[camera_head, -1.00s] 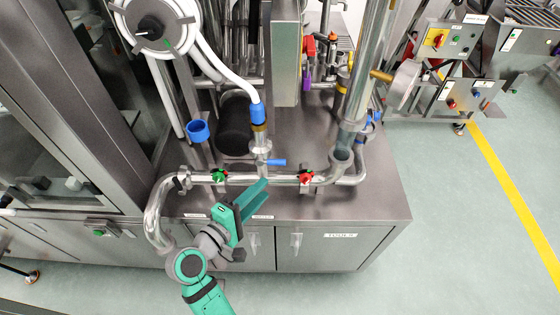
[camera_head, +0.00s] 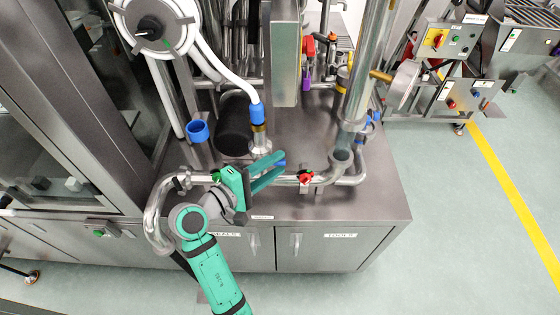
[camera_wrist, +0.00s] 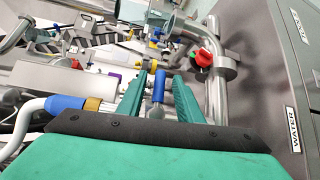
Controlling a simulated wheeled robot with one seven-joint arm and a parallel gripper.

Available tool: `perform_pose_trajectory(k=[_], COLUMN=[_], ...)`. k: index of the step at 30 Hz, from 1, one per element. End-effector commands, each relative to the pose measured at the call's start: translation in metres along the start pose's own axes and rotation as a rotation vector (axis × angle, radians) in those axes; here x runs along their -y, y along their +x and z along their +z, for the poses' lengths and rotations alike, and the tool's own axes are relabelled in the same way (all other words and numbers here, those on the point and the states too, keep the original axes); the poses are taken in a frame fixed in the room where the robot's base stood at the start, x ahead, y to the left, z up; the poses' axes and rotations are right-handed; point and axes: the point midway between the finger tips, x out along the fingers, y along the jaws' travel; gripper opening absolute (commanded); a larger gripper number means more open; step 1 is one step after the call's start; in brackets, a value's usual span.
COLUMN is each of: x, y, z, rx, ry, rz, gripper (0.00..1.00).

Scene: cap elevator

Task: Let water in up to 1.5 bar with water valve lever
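The blue lever (camera_head: 281,163) sits on the valve of the horizontal steel pipe in the head view, mostly hidden behind my fingers. In the wrist view the blue lever (camera_wrist: 158,86) stands between my two green fingers, with a gap visible on each side. My gripper (camera_head: 268,171) is open around the lever; it also shows in the wrist view (camera_wrist: 159,92). Whether a finger touches the lever I cannot tell.
A red valve handle (camera_head: 306,177) is on the same pipe to the right; a green one (camera_head: 215,175) is to the left, partly hidden. A white hose (camera_head: 225,72) with a blue end comes down close behind my gripper. The steel cabinet top (camera_head: 375,205) is clear at right.

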Motion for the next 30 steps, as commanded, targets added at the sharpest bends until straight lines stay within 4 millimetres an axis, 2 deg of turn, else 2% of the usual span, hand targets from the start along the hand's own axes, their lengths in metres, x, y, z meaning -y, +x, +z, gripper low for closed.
perform_pose_trajectory(k=[6, 16, 17, 18, 21, 30], x=[0.000, 0.000, 0.000, 0.000, 0.000, 0.000], y=[0.020, 0.023, 0.023, 0.023, 0.023, 0.026], z=[0.000, 0.000, 0.000, 0.000, 0.000, 0.002], rx=[0.001, -0.001, -0.001, -0.001, -0.001, 0.007], ry=[0.000, 0.000, 0.000, 0.000, 0.000, -0.007], rz=[0.000, 0.000, 0.000, 0.000, 0.000, 0.007], gripper=[0.33, 0.33, 0.30, 0.21, 0.00, 0.00])
